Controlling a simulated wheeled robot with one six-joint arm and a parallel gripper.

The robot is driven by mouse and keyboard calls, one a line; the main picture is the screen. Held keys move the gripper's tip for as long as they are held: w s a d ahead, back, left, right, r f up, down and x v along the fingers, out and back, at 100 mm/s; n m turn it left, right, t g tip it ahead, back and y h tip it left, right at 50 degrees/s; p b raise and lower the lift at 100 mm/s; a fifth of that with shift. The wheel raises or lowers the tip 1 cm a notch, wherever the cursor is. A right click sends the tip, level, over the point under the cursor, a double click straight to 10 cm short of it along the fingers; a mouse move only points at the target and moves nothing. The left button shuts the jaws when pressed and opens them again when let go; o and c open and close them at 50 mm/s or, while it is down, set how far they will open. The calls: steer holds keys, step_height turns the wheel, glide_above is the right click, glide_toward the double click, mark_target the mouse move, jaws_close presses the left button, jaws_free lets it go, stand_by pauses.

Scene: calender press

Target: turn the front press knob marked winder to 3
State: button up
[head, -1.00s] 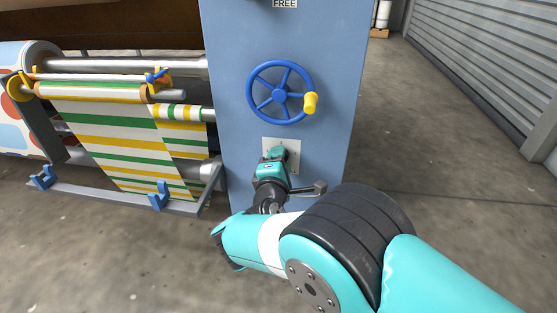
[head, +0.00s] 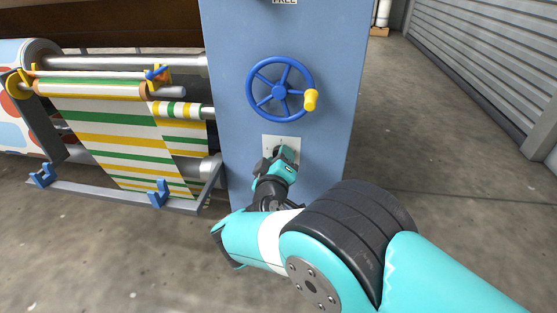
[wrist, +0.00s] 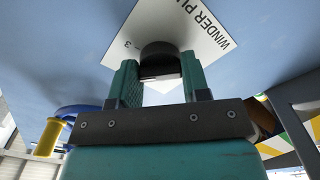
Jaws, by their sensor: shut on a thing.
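The winder knob (wrist: 158,56) is a dark round knob on a white plate (wrist: 187,20) lettered "WINDER PU…", with a "3" mark near the knob's left side. The plate (head: 272,142) is on the blue press front, below the handwheel, in the head view. My gripper (wrist: 158,78) is shut on the knob, one teal finger on each side. The plate looks tilted in the wrist view. In the head view my gripper (head: 284,158) covers the knob. Part of the lettering is hidden, and I cannot tell which mark the knob points at.
A blue handwheel (head: 281,91) with a yellow handle (head: 310,100) sits just above the plate. Striped fabric (head: 125,140) on rollers and a grey lower frame (head: 110,200) are to the left. Open floor (head: 440,150) lies to the right.

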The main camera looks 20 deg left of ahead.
steer(key=shift+s+a+f+m+b, duration=0.1)
steer(key=shift+m+b, duration=0.65)
steer(key=shift+m, duration=3.15)
steer(key=o, duration=0.9)
steer(key=shift+o, duration=0.2)
steer(key=b+v, duration=0.7)
steer(key=v, duration=1)
steer(key=shift+d, duration=0.2)
